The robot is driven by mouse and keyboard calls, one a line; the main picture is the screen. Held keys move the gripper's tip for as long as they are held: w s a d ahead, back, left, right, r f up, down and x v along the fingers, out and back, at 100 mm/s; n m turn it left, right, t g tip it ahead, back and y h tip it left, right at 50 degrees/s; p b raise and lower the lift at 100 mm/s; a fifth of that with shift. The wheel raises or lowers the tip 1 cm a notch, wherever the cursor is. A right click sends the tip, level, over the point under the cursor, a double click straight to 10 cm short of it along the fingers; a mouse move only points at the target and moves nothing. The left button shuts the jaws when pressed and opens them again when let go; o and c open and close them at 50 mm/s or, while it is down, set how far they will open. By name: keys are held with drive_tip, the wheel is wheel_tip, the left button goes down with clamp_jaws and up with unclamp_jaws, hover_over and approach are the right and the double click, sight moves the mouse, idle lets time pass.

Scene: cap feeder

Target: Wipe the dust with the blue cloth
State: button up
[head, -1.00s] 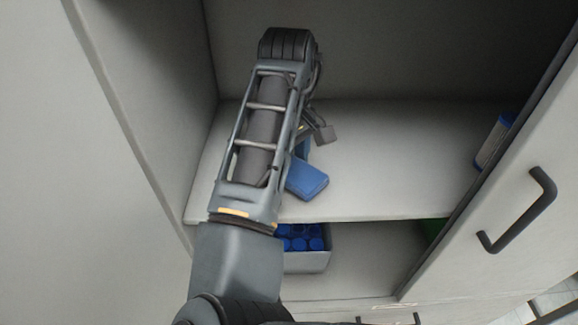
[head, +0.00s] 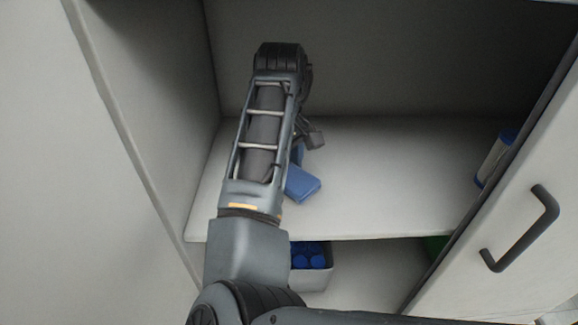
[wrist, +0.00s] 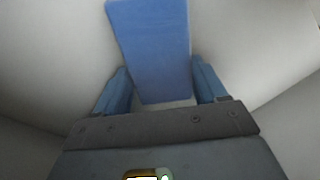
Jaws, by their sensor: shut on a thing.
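The blue cloth (head: 302,184) is a flat, folded-looking blue piece over the upper shelf (head: 400,185) of the cupboard, toward its left half. My gripper (wrist: 160,68) is shut on the cloth, which also shows in the wrist view (wrist: 152,40) between the two blue fingers and reaching out past them. In the head view my arm covers most of the gripper. The cloth looks to be at or just above the shelf surface; I cannot tell whether it touches. I cannot make out any dust; part of the shelf is hidden behind my arm.
A blue and white container (head: 494,160) stands at the shelf's right side. Below, a grey bin (head: 316,279) holds several blue caps, with a green thing (head: 435,246) to its right. A cabinet front with a black handle (head: 522,230) borders the right; the left wall is close to my arm.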

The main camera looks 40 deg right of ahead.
drive_tip(key=shift+w+a, duration=0.45)
drive_tip(key=shift+a, duration=0.4)
drive_tip(key=shift+s+a+r, duration=0.1)
drive_tip(key=shift+s+a, duration=0.4)
drive_tip(key=shift+s, duration=0.25)
drive_tip(key=shift+s+a, duration=0.45)
drive_tip(key=shift+s, duration=0.25)
drive_tip(key=shift+s+a, duration=0.5)
drive_tip(key=shift+s, duration=0.2)
drive_tip(key=shift+s+a, duration=0.45)
drive_tip(key=shift+s, duration=0.25)
drive_tip(key=shift+r, duration=2.85)
drive_tip(key=shift+r, duration=0.1)
